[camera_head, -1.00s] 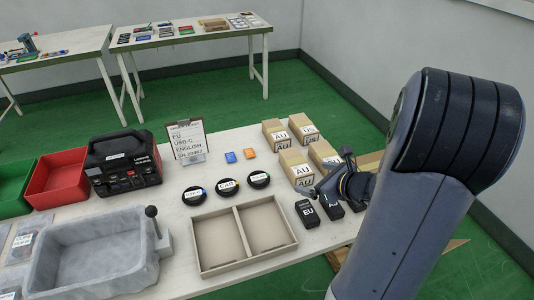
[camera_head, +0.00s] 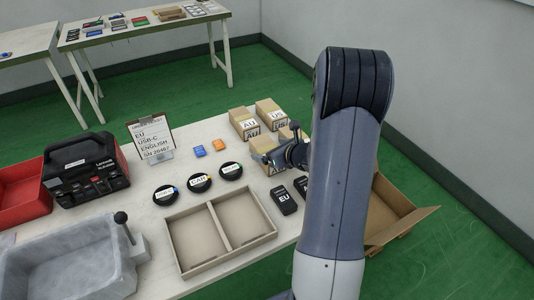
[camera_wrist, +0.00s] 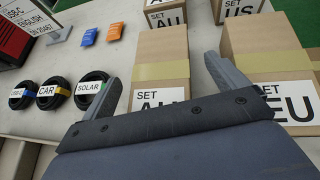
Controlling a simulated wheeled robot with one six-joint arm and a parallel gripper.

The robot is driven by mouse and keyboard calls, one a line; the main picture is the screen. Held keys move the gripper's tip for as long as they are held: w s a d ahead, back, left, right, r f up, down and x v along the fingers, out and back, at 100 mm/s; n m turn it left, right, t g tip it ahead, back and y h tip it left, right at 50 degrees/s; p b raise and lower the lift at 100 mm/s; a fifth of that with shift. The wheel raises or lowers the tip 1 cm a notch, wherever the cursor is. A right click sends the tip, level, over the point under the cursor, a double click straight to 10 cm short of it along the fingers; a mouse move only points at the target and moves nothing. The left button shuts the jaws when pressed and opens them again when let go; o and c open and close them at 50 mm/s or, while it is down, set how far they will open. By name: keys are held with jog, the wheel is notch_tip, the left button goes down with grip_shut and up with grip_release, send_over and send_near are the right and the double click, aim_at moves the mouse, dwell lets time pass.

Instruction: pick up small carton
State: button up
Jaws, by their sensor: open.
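Several small brown cartons stand on the white table. In the wrist view a front carton marked SET AU (camera_wrist: 160,72) lies ahead, between the fingers' line of sight. A carton marked SET EU (camera_wrist: 262,45) stands to its right, partly behind the right finger. Behind them are another AU carton (camera_head: 243,122) and a US carton (camera_head: 269,112). My gripper (camera_wrist: 168,90) is open and empty in front of the front AU carton. In the head view my gripper (camera_head: 280,156) and arm cover much of the front cartons. Whether a finger touches a carton cannot be told.
A divided tray (camera_head: 220,234), black EU device (camera_head: 284,200) and grey basin (camera_head: 70,262) are nearer. An open cardboard box (camera_head: 398,213) is at right.

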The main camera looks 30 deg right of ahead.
jog(key=shift+w+a+f, duration=0.1)
jog(key=shift+w+f, duration=0.15)
jog(key=shift+w, duration=0.2)
jog(key=c, duration=1.4)
